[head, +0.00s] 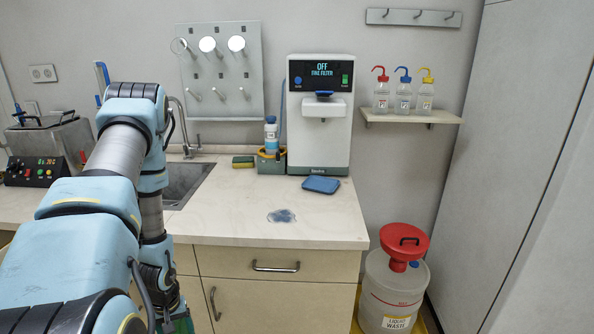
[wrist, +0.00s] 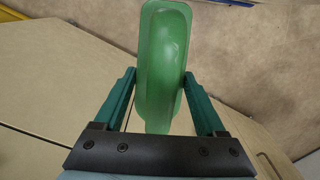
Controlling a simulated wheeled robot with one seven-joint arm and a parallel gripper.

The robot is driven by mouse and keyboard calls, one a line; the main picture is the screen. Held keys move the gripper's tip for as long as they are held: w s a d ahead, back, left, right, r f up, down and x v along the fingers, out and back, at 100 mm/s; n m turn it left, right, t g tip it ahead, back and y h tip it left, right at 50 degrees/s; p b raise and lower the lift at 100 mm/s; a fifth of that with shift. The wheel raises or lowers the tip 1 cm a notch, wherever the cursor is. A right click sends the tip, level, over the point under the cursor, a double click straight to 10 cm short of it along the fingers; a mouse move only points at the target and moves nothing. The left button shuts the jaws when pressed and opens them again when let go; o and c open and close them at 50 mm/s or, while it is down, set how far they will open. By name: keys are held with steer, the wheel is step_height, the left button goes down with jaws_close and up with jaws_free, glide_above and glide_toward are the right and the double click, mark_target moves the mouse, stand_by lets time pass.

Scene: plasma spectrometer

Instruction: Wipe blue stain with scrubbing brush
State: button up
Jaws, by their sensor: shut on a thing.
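In the head view a blue stain (head: 282,216) lies on the pale countertop, near its front edge and right of the sink. In the wrist view my gripper (wrist: 160,95) is shut on a green, rounded object (wrist: 163,60), apparently the scrubbing brush, with one dark green finger on each side. Its bristles are not visible. In the head view my gripper (head: 178,325) is at the bottom edge, below counter height and in front of the cabinet, left of the stain. The brush is mostly out of that picture.
A caddy with a bottle (head: 270,140) and a sponge (head: 243,161) stand at the back. The sink (head: 185,180) is left. A liquid waste container (head: 393,290) stands on the floor at right.

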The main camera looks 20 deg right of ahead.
mark_target(176, 325)
steer(key=r, duration=0.1)
steer(key=r+p, duration=0.2)
steer(key=shift+d+r, duration=0.25)
steer(key=shift+r, duration=0.1)
steer(key=shift+f+b, duration=0.3)
steer(key=shift+f, duration=0.15)
